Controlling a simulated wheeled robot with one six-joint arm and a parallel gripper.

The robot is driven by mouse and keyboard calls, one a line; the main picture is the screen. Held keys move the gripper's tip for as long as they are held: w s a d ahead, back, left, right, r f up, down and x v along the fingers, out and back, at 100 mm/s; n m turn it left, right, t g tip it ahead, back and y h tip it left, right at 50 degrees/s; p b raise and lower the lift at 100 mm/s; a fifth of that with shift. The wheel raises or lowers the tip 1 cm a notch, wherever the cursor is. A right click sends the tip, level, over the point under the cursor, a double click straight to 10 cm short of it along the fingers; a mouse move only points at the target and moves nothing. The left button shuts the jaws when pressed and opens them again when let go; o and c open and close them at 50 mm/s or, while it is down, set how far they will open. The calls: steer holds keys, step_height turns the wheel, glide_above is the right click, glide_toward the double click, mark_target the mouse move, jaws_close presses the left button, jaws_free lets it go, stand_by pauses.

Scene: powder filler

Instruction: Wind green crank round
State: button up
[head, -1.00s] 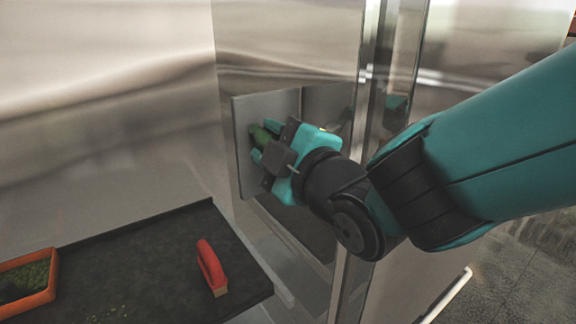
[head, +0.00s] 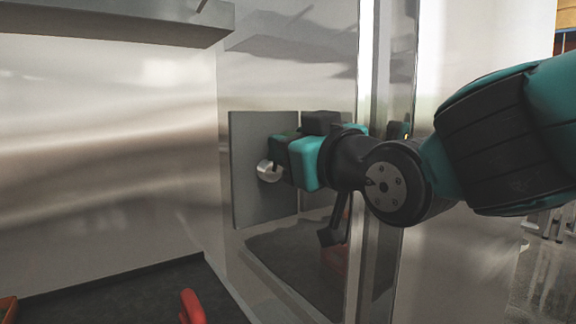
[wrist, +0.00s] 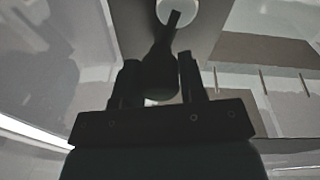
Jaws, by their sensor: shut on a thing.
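The crank is mounted on a grey plate (head: 248,205) on the steel wall. In the head view its round silver hub (head: 267,172) shows below and left of my gripper (head: 283,144). My gripper hides most of the handle there. In the wrist view the crank's dark handle (wrist: 160,76) stands between the two fingers of my gripper (wrist: 158,74), and its arm runs up to the pale round hub (wrist: 178,9). My gripper is shut on the handle. The handle's green is hard to make out in the wrist view's shadow.
A steel ledge (head: 130,22) juts out at the upper left. A dark worktop (head: 120,292) lies below, with a red-handled tool (head: 191,306) and the edge of an orange tray (head: 8,306).

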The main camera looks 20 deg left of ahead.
steer(key=shift+w+d+f+m+b, duration=0.1)
steer(key=shift+w+d+m+b, duration=0.2)
steer(key=shift+m+b, duration=0.55)
steer(key=o, duration=0.9)
steer(key=shift+s, duration=0.1)
steer(key=shift+p+v, duration=2.85)
steer(key=shift+v, duration=5.65)
